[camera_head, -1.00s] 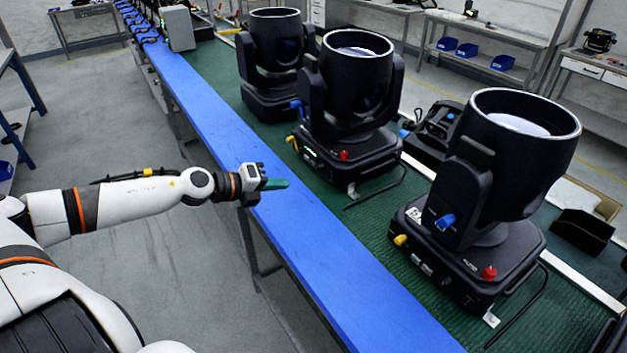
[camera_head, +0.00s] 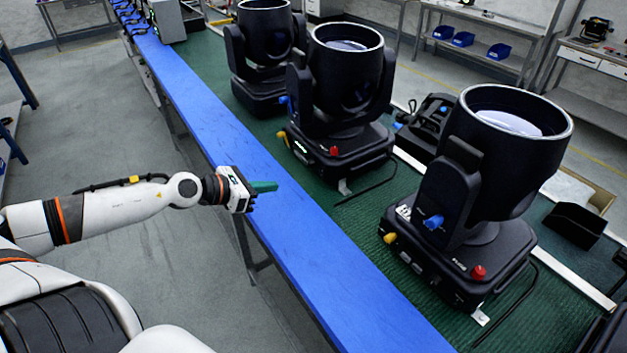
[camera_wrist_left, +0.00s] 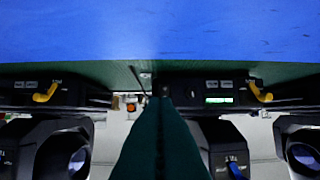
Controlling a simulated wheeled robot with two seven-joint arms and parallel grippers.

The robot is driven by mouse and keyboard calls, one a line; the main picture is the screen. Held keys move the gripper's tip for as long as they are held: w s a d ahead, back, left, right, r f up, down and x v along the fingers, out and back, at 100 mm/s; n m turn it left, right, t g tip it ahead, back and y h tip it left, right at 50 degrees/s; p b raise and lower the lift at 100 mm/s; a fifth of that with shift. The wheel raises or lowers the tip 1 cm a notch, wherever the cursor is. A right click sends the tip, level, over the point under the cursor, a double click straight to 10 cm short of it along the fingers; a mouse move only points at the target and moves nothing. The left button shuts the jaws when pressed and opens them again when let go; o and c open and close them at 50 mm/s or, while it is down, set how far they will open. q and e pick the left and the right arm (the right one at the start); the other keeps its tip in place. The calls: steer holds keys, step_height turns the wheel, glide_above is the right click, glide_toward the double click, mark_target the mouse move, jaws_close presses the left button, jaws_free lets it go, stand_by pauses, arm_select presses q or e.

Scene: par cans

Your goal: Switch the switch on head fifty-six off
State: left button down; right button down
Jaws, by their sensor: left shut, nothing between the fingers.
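Three black moving heads stand in a row on the green mat: a near one (camera_head: 480,190), a middle one (camera_head: 340,105) and a far one (camera_head: 262,60). Which is head fifty-six I cannot read. The near base carries a yellow part (camera_head: 390,238), a blue knob (camera_head: 433,222) and a red knob (camera_head: 478,272). My left gripper (camera_head: 265,187) is shut and empty over the blue strip, left of the heads and apart from them. In the left wrist view its green fingers (camera_wrist_left: 160,140) point between two bases with yellow parts (camera_wrist_left: 45,93); one base has a lit green display (camera_wrist_left: 219,100). My right gripper is out of view.
A long blue strip (camera_head: 340,270) runs along the bench's front edge beside the green mat (camera_head: 360,212). Black cables lie by the bases. A black open bin (camera_head: 573,226) sits at the right. Grey floor is free at the left.

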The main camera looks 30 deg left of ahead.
arm_select(q)
steer(key=shift+w, duration=0.15)
steer(key=shift+x, duration=1.1)
steer(key=b+x, duration=0.2)
steer(key=b, duration=0.2)
steer(key=shift+w+d+f+b, duration=0.1)
steer(key=shift+w+f+b, duration=0.15)
steer(key=shift+f+b, duration=0.15)
steer(key=p, duration=0.3)
glide_toward(327, 180)
steer(key=x, duration=0.4)
steer(key=shift+w+f, duration=0.15)
steer(key=shift+w, duration=0.05)
steer(key=shift+w+d+f, duration=0.15)
steer(key=shift+w+d, duration=0.05)
steer(key=shift+w, duration=0.2)
